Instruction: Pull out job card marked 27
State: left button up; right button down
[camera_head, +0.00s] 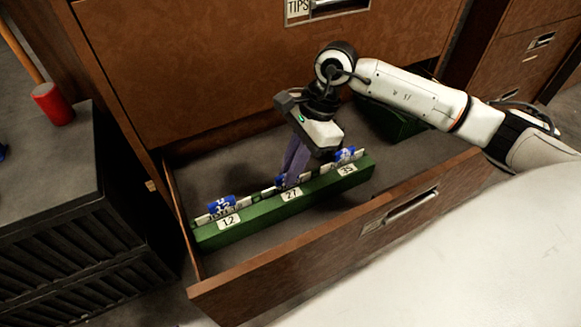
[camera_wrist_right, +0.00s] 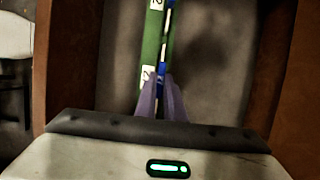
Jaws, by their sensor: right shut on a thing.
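A long green card holder (camera_head: 262,212) lies in the open drawer, with white labels 12, 27 and 35 on its front. The label 27 (camera_head: 291,194) is at its middle. Blue-tabbed cards (camera_head: 221,203) stand at its left, and another blue tab (camera_head: 345,154) stands at its right. My right gripper (camera_head: 284,183) reaches down at the 27 position, its purple fingers shut on the card there. Only a bit of that card's blue tab (camera_head: 279,181) shows; the fingers hide the rest. In the right wrist view the fingers (camera_wrist_right: 161,90) close over a blue tab in the holder. My left gripper is not seen.
The open wooden drawer (camera_head: 330,236) has a front panel with a handle and bare grey floor around the holder. Another green item (camera_head: 392,122) is at the drawer's back right. A dark crate stack (camera_head: 70,215) with a red cylinder (camera_head: 53,104) stands left.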

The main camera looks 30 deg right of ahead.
jog(key=shift+r, duration=0.4)
jog(key=shift+r+p, duration=0.3)
jog(key=shift+p, duration=0.1)
